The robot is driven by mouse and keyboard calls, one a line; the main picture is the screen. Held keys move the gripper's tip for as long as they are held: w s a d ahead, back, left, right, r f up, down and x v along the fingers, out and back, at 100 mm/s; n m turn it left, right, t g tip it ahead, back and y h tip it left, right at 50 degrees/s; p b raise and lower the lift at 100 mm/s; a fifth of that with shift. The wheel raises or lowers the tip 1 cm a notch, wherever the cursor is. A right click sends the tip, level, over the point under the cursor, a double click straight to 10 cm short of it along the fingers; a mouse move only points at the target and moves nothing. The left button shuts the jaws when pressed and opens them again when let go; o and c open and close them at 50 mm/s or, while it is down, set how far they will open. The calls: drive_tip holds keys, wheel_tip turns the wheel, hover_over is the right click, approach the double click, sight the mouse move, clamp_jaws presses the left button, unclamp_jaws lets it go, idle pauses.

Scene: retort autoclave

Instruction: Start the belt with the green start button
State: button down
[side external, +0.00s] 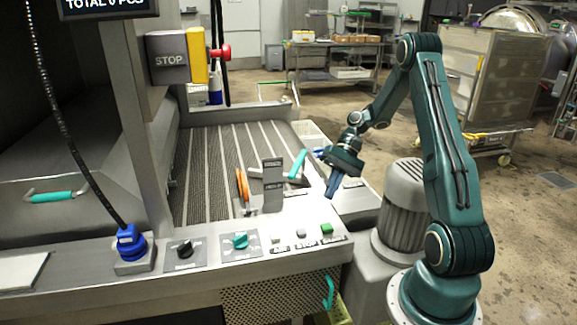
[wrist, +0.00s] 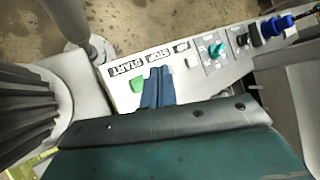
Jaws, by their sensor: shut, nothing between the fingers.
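The green start button (side external: 326,229) sits at the right end of a row of small buttons on the front panel. In the wrist view the green button (wrist: 138,85) shows just left of the fingers, beside the START label (wrist: 126,70). My gripper (side external: 331,194) is shut and empty, its dark blue fingers pointing down. It appears raised above the panel near the button, apart from it.
A grey button (side external: 301,233) stands left of the green one. The slatted belt (side external: 225,160) lies behind, with an upright dark plate (side external: 272,185) near the panel.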

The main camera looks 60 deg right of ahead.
sight(328, 223)
drive_tip(key=shift+f, duration=4)
